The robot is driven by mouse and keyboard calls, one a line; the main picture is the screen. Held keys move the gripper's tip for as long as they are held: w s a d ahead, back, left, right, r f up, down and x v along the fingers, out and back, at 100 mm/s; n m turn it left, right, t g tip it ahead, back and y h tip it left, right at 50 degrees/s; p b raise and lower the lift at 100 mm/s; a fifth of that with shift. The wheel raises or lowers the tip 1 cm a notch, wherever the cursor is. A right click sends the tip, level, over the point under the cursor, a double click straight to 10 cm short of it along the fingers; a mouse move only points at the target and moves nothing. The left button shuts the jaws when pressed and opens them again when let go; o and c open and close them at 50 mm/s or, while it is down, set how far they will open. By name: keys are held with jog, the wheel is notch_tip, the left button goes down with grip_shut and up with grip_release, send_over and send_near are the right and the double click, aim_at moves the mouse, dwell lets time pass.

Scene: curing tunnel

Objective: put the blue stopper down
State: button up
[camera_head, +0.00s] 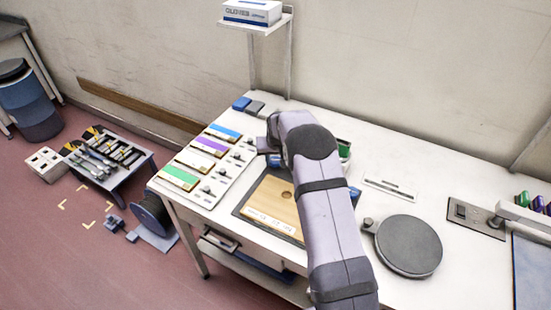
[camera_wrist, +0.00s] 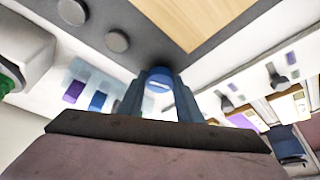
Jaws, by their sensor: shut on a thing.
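The blue stopper (camera_wrist: 158,84) shows in the wrist view as a round blue piece with a pale band across it. My gripper (camera_wrist: 160,97) is shut on it, with one dark finger on each side. The surface under the stopper is pale, near a dark-edged wooden board; I cannot tell whether the stopper touches anything below. In the head view my arm covers most of the gripper (camera_head: 268,148), which is over the table's back middle, behind the wooden board (camera_head: 268,203). The stopper cannot be made out there.
Left of the board is a white panel with blue, purple and green strips (camera_head: 179,174). A round grey plate (camera_head: 408,245) lies to the right. Blue and grey blocks (camera_head: 248,105) sit at the back left. A glove box (camera_head: 252,12) is on the shelf.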

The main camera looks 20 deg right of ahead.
jog(key=shift+f, duration=0.2)
jog(key=shift+f, duration=0.2)
jog(key=o, duration=1.1)
jog(key=shift+r, duration=0.15)
jog(key=shift+r, duration=0.15)
jog(key=b+v, duration=0.3)
jog(key=v, duration=0.8)
jog(key=shift+s+a+r, duration=0.1)
jog(key=shift+s+r, duration=0.1)
jog(key=shift+r, duration=0.15)
